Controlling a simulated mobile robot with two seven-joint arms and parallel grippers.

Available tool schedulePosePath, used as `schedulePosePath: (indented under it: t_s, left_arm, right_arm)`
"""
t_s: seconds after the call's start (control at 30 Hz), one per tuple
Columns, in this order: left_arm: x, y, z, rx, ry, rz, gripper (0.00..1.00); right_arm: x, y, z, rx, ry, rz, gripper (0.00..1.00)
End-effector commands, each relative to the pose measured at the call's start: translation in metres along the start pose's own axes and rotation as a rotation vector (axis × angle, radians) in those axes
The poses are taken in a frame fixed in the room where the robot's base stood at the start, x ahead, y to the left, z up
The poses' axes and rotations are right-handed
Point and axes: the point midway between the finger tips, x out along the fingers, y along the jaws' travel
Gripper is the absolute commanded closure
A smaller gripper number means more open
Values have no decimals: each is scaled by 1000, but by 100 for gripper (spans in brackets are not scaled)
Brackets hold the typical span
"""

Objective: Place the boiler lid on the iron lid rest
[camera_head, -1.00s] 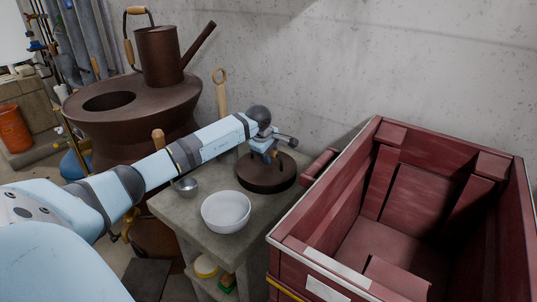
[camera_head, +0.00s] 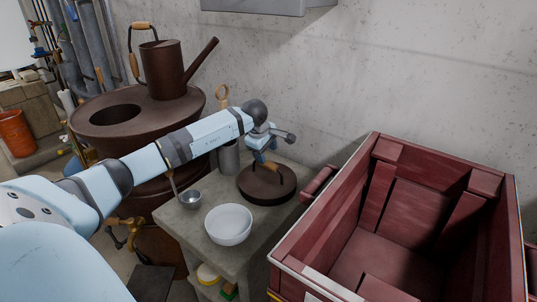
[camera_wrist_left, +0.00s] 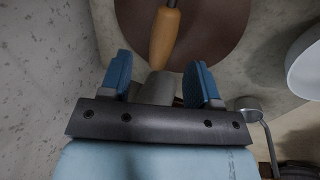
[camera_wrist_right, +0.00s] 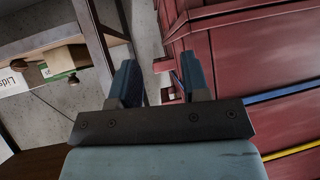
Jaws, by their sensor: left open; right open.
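The boiler lid (camera_head: 262,189), a dark brown round disc with a wooden-gripped handle, lies flat near the back of the grey stand. In the left wrist view the lid (camera_wrist_left: 220,28) and its wooden grip (camera_wrist_left: 165,38) show just beyond the fingertips. My left gripper (camera_head: 263,153) is open and empty, just above and behind the handle, apart from it. Its spread fingers show in the left wrist view (camera_wrist_left: 160,80). I cannot make out the iron lid rest separately; whatever is under the lid is hidden. My right gripper (camera_wrist_right: 160,85) is open and empty near a red wooden crate.
A white bowl (camera_head: 228,224), a ladle (camera_head: 190,197) and a grey cylinder (camera_head: 229,158) are on the grey stand (camera_head: 205,217). The red crate (camera_head: 330,225) stands at right.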

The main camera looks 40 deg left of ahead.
Motion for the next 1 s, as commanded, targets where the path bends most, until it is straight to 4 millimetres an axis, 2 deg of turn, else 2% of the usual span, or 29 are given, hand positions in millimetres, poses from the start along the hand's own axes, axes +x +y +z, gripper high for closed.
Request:
schedulePosePath:
  t_s: [0.03, 0.1, 0.3, 1.0]
  left_arm:
    - [-17, 2, -1, 1, 2, 0, 43]
    - [-28, 1, 0, 1, 1, 0, 43]
    - [-46, 0, 0, 1, -1, 0, 43]
    - [-48, 0, 0, 0, -1, 0, 43]
  right_arm:
    - [-6, 0, -8, 3, -3, 2, 57]
    - [-7, 1, -9, 5, -5, 5, 57]
    - [-10, 2, -16, -6, 13, 11, 57]
    - [-12, 1, -11, -19, 4, 4, 57]
